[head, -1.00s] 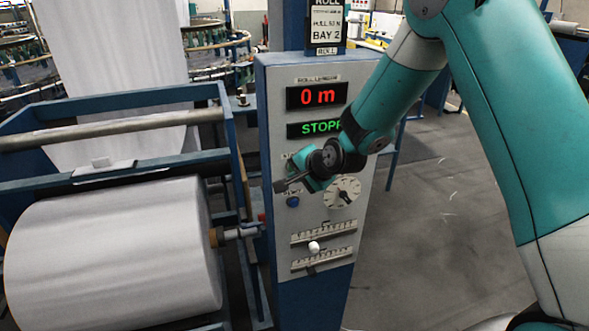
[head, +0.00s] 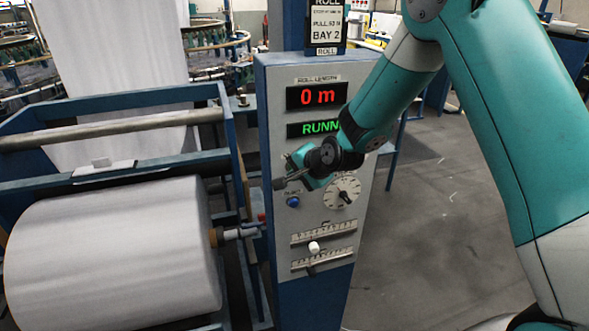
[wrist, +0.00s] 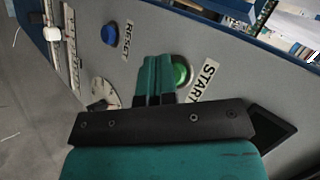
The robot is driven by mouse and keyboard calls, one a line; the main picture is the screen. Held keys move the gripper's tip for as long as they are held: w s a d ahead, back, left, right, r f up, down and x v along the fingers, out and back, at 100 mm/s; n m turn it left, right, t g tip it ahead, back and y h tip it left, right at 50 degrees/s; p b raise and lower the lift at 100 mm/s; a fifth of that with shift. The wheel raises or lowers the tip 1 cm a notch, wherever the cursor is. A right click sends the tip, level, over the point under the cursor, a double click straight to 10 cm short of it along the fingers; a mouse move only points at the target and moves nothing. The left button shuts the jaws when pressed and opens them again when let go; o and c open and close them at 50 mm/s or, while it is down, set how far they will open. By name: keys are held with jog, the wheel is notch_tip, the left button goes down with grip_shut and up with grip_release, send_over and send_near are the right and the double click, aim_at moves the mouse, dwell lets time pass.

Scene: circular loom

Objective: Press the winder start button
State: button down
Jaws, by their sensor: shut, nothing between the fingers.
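The winder start button (wrist: 182,73) is a round green button with a grey rim, beside a START label (wrist: 204,82) on the grey panel in the wrist view. My shut, empty gripper (wrist: 156,70) points at the panel, and its teal fingers overlap the button's left side in that view. I cannot tell if they touch it. In the head view my gripper (head: 302,162) is in front of the control panel (head: 277,125) and hides the start button. The green status display (head: 318,129) shows "RUNN", its end covered by my arm.
A blue RESET button (head: 293,202) is just below my gripper; it also shows in the wrist view (wrist: 109,35). A large white roll (head: 110,250) stands left. Floor at right is open.

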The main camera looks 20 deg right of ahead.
jog(key=shift+s, duration=0.85)
jog(key=shift+s+b, duration=0.55)
jog(key=shift+s, duration=1.95)
jog(key=s+a+r+n+g+b, duration=0.1)
jog(key=s+r+n+g, duration=0.2)
jog(key=s+n, duration=0.3)
jog(key=s+a+r+n+g+b, duration=0.1)
jog(key=s+r+n+g, duration=0.2)
jog(key=s, duration=1)
jog(key=s+a+r+n+g+b, duration=0.1)
jog(key=s+a+r+n+g, duration=0.1)
jog(key=s+r+n, duration=0.3)
jog(key=s+n+g, duration=0.1)
jog(key=s+n, duration=0.3)
jog(key=shift+s, duration=0.4)
